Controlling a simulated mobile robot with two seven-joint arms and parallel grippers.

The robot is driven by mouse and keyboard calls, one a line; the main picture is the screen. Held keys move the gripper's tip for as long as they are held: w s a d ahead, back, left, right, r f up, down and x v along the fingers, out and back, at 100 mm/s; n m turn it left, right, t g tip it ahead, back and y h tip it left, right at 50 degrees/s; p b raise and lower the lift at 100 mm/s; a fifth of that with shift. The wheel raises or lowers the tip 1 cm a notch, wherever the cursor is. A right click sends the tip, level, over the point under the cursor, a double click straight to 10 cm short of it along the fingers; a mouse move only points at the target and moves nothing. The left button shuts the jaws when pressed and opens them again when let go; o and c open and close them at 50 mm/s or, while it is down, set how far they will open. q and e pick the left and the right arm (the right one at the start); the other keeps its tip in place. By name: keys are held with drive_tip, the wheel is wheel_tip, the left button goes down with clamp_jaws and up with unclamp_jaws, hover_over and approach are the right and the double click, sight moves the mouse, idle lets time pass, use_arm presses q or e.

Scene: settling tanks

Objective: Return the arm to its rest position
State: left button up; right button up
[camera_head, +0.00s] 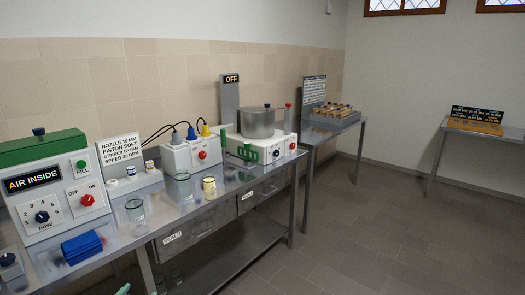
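Neither of my grippers shows clearly, and no arm can be made out in the head view. A small green tip (123,290) pokes in at the bottom edge; I cannot tell what it belongs to. The steel bench (215,202) runs from the lower left toward the middle. On it stand a white machine (50,222) marked AIR INSIDE with a green top, a blue block (82,247), a white box (192,155) with coloured plugs, and a steel pot (258,124) on a white base with a red knob.
Glass beakers (135,210) and a yellowish jar (209,187) stand along the bench's front. A sign (121,149) stands behind small white parts. A second table (352,127) and a far-right table (512,132) carry racks and boards. The tiled floor (370,230) at right is clear.

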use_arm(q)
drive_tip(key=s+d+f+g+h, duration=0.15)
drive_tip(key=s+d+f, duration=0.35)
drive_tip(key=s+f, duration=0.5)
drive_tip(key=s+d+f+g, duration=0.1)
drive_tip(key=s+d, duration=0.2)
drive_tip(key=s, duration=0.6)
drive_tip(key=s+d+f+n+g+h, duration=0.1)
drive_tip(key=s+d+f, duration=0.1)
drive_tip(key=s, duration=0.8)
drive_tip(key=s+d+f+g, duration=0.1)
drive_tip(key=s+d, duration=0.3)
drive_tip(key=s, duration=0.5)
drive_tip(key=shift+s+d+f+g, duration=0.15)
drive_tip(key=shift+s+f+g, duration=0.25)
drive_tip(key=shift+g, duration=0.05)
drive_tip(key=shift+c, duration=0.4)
